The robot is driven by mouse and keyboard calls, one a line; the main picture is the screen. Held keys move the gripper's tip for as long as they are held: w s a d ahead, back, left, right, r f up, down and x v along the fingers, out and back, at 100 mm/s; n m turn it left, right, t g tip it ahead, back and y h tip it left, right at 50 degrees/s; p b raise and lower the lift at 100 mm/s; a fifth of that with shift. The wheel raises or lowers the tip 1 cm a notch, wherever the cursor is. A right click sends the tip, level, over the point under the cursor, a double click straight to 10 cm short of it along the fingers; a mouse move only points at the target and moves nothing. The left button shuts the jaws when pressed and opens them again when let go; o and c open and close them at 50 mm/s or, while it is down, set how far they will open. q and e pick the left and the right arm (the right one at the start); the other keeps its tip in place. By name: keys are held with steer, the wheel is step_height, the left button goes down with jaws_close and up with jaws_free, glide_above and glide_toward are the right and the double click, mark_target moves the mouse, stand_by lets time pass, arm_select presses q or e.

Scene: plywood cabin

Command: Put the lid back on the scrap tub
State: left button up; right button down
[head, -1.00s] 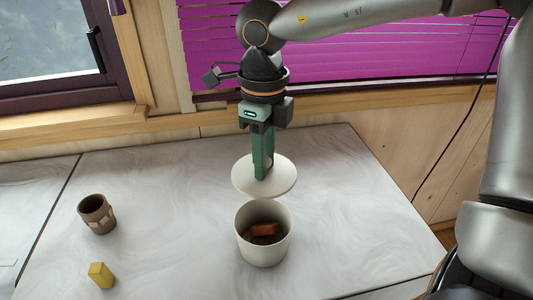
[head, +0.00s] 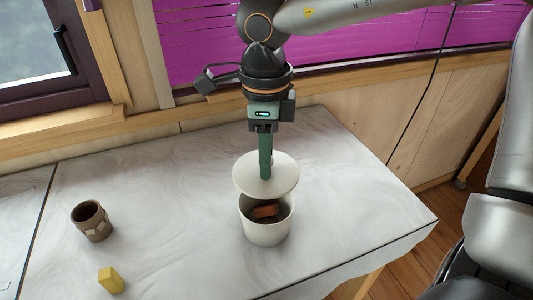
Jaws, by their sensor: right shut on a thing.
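The scrap tub (head: 266,232) is a white round bucket standing upright on the table, open at the top, with a reddish-brown piece (head: 265,211) inside. The lid (head: 284,181) is a flat white disc. My right gripper (head: 266,176) points down from above and is shut on the lid near its middle, where the fingers hide the grip. The lid hangs above the tub's far part and covers the far rim from view; the near part of the opening shows. My left gripper is out of view.
A brown mug-like cup (head: 92,221) and a small yellow block (head: 110,281) stand on the left of the marbled white table (head: 180,190). A window and purple blinds (head: 360,48) are behind. The table right of the tub is clear to its edge.

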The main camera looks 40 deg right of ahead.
steer(key=shift+f+b, duration=0.7)
steer(key=shift+f, duration=0.5)
step_height(320, 180, down, 3)
steer(key=b, duration=0.2)
steer(key=shift+f+b, duration=0.15)
steer(key=shift+b, duration=0.2)
steer(key=shift+f, duration=0.25)
steer(key=shift+f+b, duration=0.1)
steer(key=shift+b, duration=0.25)
arm_select(q)
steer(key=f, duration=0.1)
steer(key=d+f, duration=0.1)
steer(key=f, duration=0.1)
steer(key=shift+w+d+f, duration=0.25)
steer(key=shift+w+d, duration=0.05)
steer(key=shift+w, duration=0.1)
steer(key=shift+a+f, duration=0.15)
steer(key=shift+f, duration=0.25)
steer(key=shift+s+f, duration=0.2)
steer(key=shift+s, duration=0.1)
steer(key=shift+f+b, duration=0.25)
steer(key=shift+b, duration=0.3)
arm_select(e)
steer(key=shift+f, duration=0.1)
